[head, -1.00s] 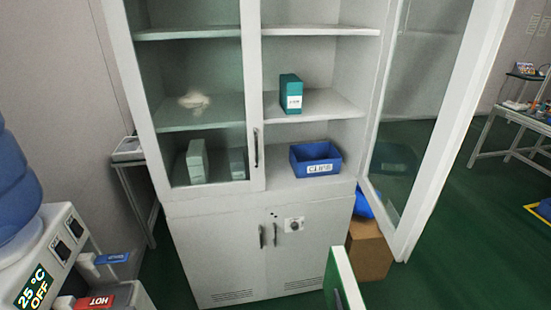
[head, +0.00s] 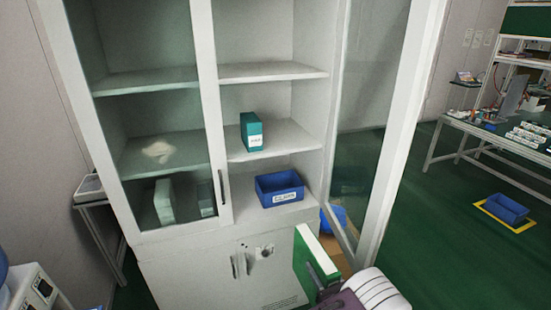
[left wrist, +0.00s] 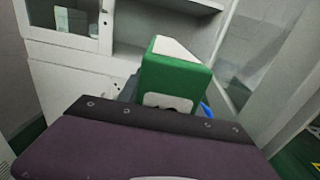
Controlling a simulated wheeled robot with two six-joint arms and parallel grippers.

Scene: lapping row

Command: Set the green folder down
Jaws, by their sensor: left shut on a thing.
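The green folder (head: 307,255), a green block with a white edge, is upright and slightly tilted in front of the cabinet's lower doors. My left gripper (head: 326,283) is shut on it, at the bottom of the head view. The folder also fills the middle of the left wrist view (left wrist: 177,85), beyond the dark gripper body, which hides its lower part. The fingertips are largely hidden. My right gripper is not in view.
The white cabinet (head: 205,120) has its right glass door swung open. A teal binder (head: 251,132) stands on its middle right shelf, with free shelf beside it. A blue bin (head: 280,190) sits on the shelf below. Another blue bin (head: 506,209) lies on the floor at right.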

